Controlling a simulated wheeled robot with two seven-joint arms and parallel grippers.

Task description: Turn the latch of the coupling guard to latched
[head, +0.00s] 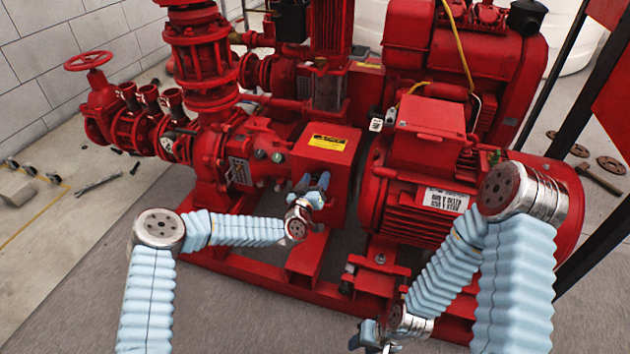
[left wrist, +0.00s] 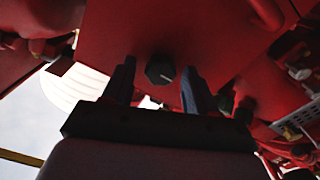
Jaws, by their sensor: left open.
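The coupling guard is a red box (head: 318,160) with a yellow label on top, between the pump and the motor in the head view. In the left wrist view its red face (left wrist: 115,35) fills the top. A dark, many-sided knob with a small white mark, which looks like the latch (left wrist: 160,69), sits on that face. My left gripper (head: 312,184) is at the guard's front face. In the left wrist view, its open fingers (left wrist: 156,85) stand on either side of the knob, with gaps. In the head view the latch is hidden. My right gripper (head: 366,335) is low at the bottom edge, away from the guard.
The red motor (head: 415,200) stands right of the guard and the pump with its pipes (head: 205,130) stands left. A red base frame (head: 305,255) runs below. A hammer (head: 600,177) and flanges lie on the floor at right. Floor at left front is mostly clear.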

